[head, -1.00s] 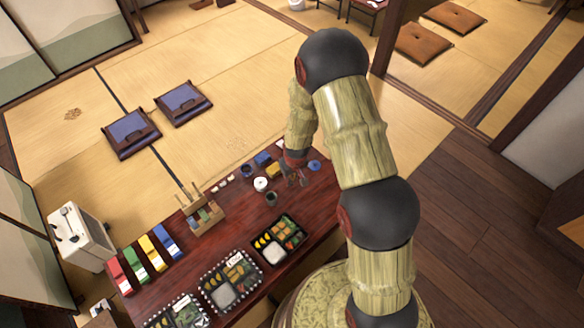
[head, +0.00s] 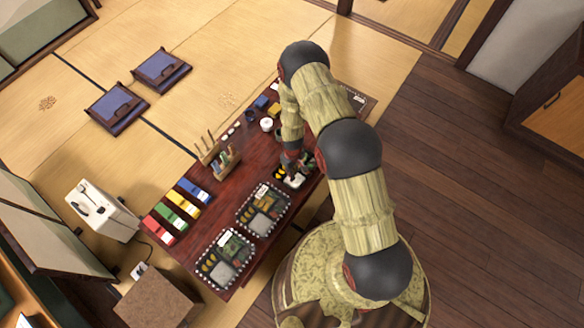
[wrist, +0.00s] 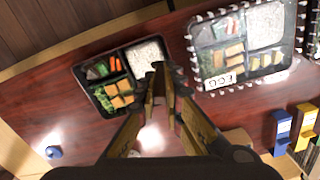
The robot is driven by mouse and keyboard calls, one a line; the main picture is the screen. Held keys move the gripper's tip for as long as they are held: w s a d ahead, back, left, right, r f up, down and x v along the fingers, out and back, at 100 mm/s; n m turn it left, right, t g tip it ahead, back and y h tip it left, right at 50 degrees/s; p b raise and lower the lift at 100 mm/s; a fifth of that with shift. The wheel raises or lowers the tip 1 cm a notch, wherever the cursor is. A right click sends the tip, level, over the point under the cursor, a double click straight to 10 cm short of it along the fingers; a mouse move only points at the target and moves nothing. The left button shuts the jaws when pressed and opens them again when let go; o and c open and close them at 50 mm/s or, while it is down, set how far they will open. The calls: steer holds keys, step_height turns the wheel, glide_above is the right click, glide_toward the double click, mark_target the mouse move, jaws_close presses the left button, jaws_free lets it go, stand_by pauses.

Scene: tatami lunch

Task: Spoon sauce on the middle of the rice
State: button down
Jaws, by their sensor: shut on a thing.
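The open black lunch box (wrist: 85,84) holds white rice (wrist: 148,54) in its upper right compartment in the wrist view, with vegetables and yellow pieces beside it. In the head view the rice (head: 297,181) is just below my gripper (head: 293,160), which partly hides the box. In the wrist view my gripper (wrist: 160,82) reaches to the lower edge of the rice. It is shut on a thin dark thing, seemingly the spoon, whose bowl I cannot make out. I cannot see any sauce on the rice. A white cup (head: 266,124) stands farther back on the table.
Two lidded boxes (head: 263,209) (head: 225,258) stand toward the near left of the red table. Coloured packs (head: 182,206) and a wooden holder (head: 221,161) line its left side. A small blue thing (wrist: 53,152) lies on bare table in the wrist view.

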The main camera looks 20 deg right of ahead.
steer(key=shift+f+b, duration=1.5)
steer(key=shift+f, duration=1.15)
steer(key=shift+f+b, duration=0.65)
steer(key=shift+f, duration=0.1)
steer(key=shift+w+d, duration=0.1)
steer(key=shift+d, duration=0.05)
steer(key=shift+w+d+r+b, duration=0.1)
steer(key=shift+w+d+b, duration=0.2)
steer(key=shift+w+d, duration=0.4)
steer(key=shift+s, duration=0.1)
steer(key=shift+d, duration=0.15)
steer(key=shift+w+d+b, duration=0.4)
steer(key=shift+w+d, duration=0.25)
steer(key=shift+d, duration=0.15)
